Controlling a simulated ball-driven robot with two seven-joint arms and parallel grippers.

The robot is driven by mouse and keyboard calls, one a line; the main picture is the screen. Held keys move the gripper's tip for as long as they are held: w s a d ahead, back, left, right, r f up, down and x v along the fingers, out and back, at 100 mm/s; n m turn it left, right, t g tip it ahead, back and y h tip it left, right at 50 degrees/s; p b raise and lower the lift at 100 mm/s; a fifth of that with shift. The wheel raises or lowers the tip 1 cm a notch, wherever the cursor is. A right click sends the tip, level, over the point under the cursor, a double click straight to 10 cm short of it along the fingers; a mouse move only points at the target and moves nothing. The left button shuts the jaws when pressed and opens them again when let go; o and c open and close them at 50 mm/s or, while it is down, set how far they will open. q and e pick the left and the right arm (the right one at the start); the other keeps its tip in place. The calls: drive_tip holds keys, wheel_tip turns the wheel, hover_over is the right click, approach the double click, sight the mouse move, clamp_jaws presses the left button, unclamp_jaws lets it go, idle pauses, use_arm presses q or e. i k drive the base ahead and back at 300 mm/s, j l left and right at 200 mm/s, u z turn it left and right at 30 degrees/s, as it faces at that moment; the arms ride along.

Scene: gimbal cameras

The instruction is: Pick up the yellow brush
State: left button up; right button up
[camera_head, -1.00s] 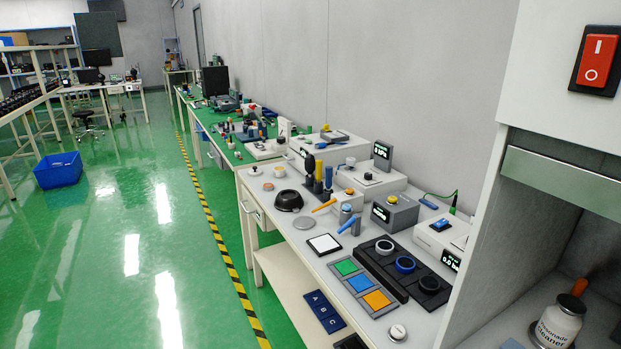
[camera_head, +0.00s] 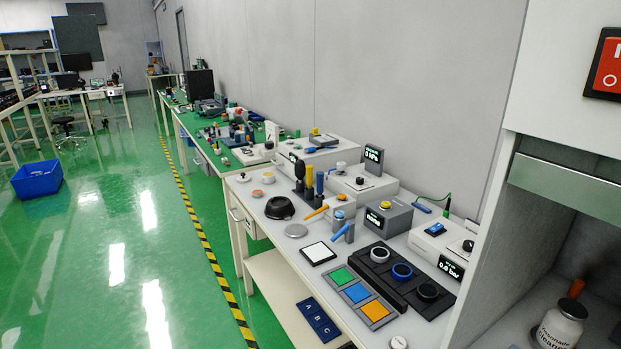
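An upright yellow handle (camera_head: 309,177) stands in a dark holder on the white workbench (camera_head: 272,236), between a black upright handle (camera_head: 299,170) and a blue one (camera_head: 319,183). It is likely the yellow brush, but any bristles are too small or hidden to tell. A separate orange-yellow stick (camera_head: 316,212) leans or lies just in front of the holder. Neither of my grippers is in view.
A black bowl (camera_head: 279,207), grey device with a yellow button (camera_head: 388,214) and colored tile tray (camera_head: 358,293) crowd the bench. A cabinet (camera_head: 562,130) with a red switch (camera_head: 606,64) borders the right. Green floor lies open at left, with a blue bin (camera_head: 37,179).

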sight(309, 168)
drive_tip(key=i+j+z, duration=0.1)
drive_tip(key=i+j, duration=0.25)
drive_tip(key=i+j+z, duration=0.15)
drive_tip(key=i+j, duration=0.15)
drive_tip(key=i+j+z, duration=0.1)
drive_tip(key=i+j, duration=0.2)
drive_tip(key=j, duration=0.25)
drive_tip(key=i+j+z, duration=0.1)
drive_tip(key=i+j, duration=0.2)
drive_tip(key=j, duration=0.15)
drive_tip(key=i+j+z, duration=0.1)
drive_tip(key=i+j, duration=0.2)
drive_tip(key=j, duration=0.15)
